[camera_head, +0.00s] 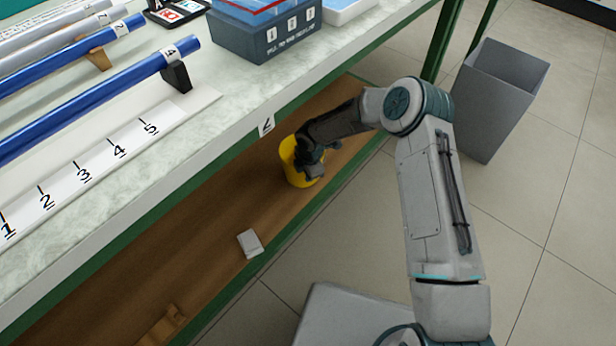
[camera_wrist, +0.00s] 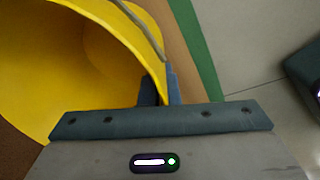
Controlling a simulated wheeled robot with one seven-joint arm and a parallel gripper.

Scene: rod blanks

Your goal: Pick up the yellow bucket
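The yellow bucket (camera_head: 297,168) is at the wooden lower shelf, under the bench top. It is upright or nearly so, and my arm hides part of it. In the wrist view the bucket (camera_wrist: 50,70) fills the upper left, with its open mouth and rim showing. My gripper (camera_head: 308,152) is at the bucket's rim. In the wrist view the two fingers of my gripper (camera_wrist: 160,88) are close together, one on each side of the bucket's wall, shut on it. I cannot tell whether the bucket's base touches the shelf.
The lower shelf (camera_head: 200,230) has a green front edge and holds a small white box (camera_head: 250,243) and a wooden piece (camera_head: 162,325). The bench top (camera_head: 230,95) overhangs it. A grey bin (camera_head: 495,95) stands on the floor at the right. The tiled floor between is clear.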

